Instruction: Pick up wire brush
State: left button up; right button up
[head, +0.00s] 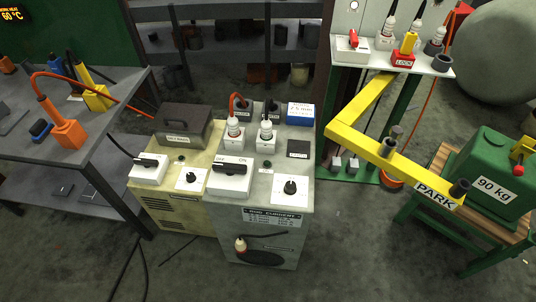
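I cannot make out a wire brush for certain in the head view. A dark oval object (262,258) shows low on the front of the middle grey cabinet, too small to identify. A blue and dark block (40,129) lies on the grey table at the left, and its kind is also unclear. Neither of my grippers is in view.
The grey table (100,135) at left holds an orange tool (68,132) and a yellow one (98,98). Middle cabinets carry switch boxes (230,178). A yellow arm (380,150) and green weight (490,175) stand right. Open floor (370,245) lies between.

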aim_at(40, 130)
jog(key=u, duration=1.6)
